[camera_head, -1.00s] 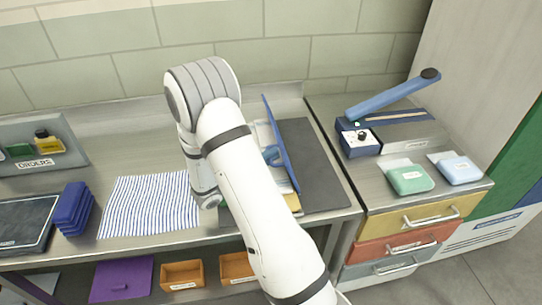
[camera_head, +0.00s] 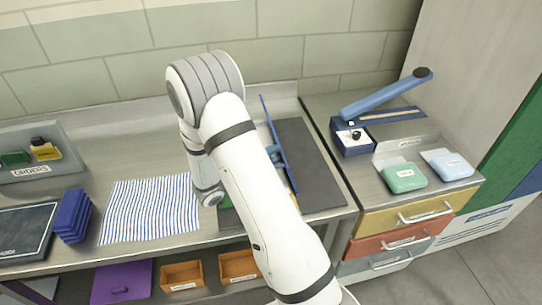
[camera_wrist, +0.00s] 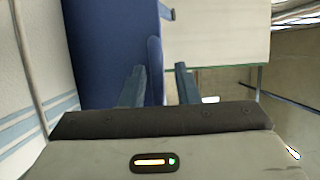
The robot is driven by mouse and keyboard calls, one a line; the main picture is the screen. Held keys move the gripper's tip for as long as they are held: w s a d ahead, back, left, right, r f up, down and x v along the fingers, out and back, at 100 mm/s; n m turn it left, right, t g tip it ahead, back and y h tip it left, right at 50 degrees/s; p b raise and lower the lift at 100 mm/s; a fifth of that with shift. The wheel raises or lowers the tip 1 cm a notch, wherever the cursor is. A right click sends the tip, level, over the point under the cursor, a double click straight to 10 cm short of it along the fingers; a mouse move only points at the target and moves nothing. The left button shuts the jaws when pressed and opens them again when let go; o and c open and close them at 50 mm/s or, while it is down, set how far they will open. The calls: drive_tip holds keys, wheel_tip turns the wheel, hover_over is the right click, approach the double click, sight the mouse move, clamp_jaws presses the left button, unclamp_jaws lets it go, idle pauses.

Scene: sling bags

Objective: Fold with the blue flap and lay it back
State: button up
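The blue flap (camera_head: 272,128) stands up on the bench behind my white arm, seen nearly edge-on, with a dark grey mat to its right. A small blue tab juts from its left face near the arm. In the wrist view the flap (camera_wrist: 103,50) fills the upper left, and the rounded tab (camera_wrist: 155,68) lies between my gripper's (camera_wrist: 158,85) two blue fingers. The tab is close to the left finger, with a gap to the right finger. The gripper looks open around it. My arm hides most of what lies left of the flap in the head view.
The dark mat (camera_head: 310,165) lies flat and bare. A blue-striped cloth (camera_head: 150,208) and a blue stack (camera_head: 74,215) are to the left. A blue lever device (camera_head: 352,137) and green (camera_head: 404,178) and pale blue (camera_head: 452,167) pouches sit on the right cabinet.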

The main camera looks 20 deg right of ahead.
drive_tip(key=shift+o, duration=0.2)
drive_tip(key=shift+a, duration=0.25)
drive_tip(key=b+v, duration=0.1)
drive_tip(key=v, duration=0.6)
drive_tip(key=shift+a+b, duration=0.15)
drive_tip(key=shift+b, duration=0.2)
